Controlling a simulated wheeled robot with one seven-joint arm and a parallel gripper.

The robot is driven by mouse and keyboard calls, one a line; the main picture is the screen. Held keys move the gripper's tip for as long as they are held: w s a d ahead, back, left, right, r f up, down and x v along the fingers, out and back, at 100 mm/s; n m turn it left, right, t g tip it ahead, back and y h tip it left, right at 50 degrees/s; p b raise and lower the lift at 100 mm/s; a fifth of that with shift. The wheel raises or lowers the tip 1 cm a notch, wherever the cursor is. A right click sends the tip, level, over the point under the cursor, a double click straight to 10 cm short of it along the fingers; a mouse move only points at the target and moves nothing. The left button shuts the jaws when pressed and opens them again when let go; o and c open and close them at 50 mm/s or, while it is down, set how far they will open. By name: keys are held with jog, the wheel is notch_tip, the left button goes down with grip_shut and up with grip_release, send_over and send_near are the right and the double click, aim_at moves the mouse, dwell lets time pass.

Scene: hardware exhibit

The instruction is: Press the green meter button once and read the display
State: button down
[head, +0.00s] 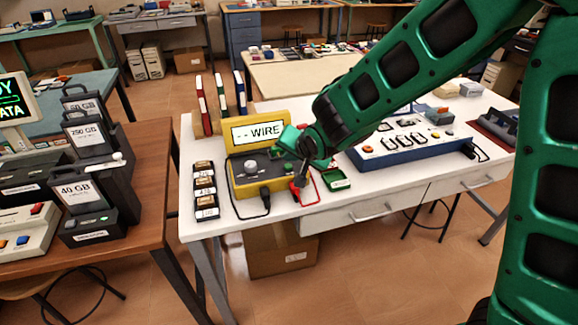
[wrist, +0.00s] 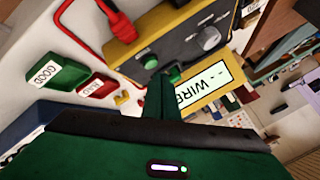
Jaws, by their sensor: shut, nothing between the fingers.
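The yellow and dark grey meter (head: 237,187) stands on the white table, and its body also shows in the wrist view (wrist: 165,40). Its display (head: 257,131) reads "-- WIRE"; in the wrist view the display (wrist: 205,85) is tilted and partly covered by my finger. The green button (wrist: 174,73) sits on the meter's top face, beside the grey knob (wrist: 208,38). My gripper (wrist: 160,85) is shut and empty, its fingertips close beside the button. I cannot tell whether they touch it. In the head view my gripper (head: 291,148) is over the meter's right part.
A green GOOD tray (wrist: 58,74) and a red BAD tray (wrist: 97,86) lie beside the meter. A red lead with a plug (wrist: 120,25) runs to the meter. A blue-based panel (head: 405,148) stands to the right. Labelled cells (head: 205,190) lie to the left.

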aim_at(290, 171)
jog(key=shift+f, duration=0.1)
dwell(0.6)
jog(key=shift+s+f, duration=0.1)
jog(key=shift+f, duration=0.2)
jog(key=shift+f, duration=0.45)
dwell(0.8)
jog(key=shift+r, duration=0.9)
notch_tip(290, 171, up, 5)
dwell(0.7)
dwell(0.6)
